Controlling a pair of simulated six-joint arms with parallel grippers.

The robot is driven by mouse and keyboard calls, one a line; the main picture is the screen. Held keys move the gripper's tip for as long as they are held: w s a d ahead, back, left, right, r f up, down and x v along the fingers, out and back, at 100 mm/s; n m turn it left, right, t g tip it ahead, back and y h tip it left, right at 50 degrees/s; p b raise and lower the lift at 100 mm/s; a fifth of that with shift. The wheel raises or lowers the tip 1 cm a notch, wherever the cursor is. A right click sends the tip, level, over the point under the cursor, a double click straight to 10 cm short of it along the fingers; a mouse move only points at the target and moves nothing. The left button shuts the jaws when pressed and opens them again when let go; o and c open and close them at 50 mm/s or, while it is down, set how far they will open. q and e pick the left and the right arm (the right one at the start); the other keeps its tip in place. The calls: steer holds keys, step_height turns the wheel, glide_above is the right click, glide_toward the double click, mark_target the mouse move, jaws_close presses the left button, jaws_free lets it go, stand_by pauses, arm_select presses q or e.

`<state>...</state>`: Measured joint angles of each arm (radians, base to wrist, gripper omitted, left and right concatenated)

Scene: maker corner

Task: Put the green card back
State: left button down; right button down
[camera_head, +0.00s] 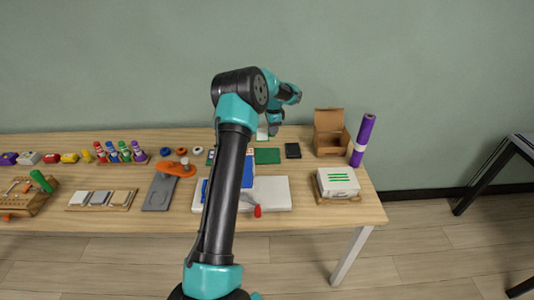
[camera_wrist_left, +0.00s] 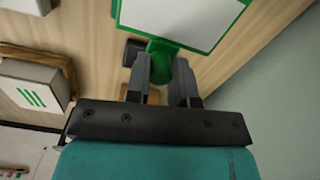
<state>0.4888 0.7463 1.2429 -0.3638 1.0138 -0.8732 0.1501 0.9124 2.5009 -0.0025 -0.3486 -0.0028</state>
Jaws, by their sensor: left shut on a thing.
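The green card (camera_wrist_left: 181,16) shows in the left wrist view as a white panel with a green border and a green tab. My left gripper (camera_wrist_left: 160,68) is shut on the tab, which sits between its fingers. In the head view my left gripper (camera_head: 275,129) is at the back of the table, and a pale piece of the card (camera_head: 262,134) shows just left of it. The card's far part is cut off in the wrist view. I cannot tell how high it is above the table. My right gripper is not in view.
A green mat (camera_head: 267,156) and a black block (camera_head: 293,150) lie near the gripper. A white board (camera_head: 272,192) lies in front, partly behind my arm.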

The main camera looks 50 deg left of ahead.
arm_select(q)
steer(key=shift+f, duration=0.1)
glide_above(272, 152)
steer(key=shift+d+f, duration=0.15)
steer(key=shift+f, duration=2.9)
steer(key=shift+f, duration=1.85)
steer(key=shift+f, duration=0.1)
steer(key=c, duration=1)
jaws_free()
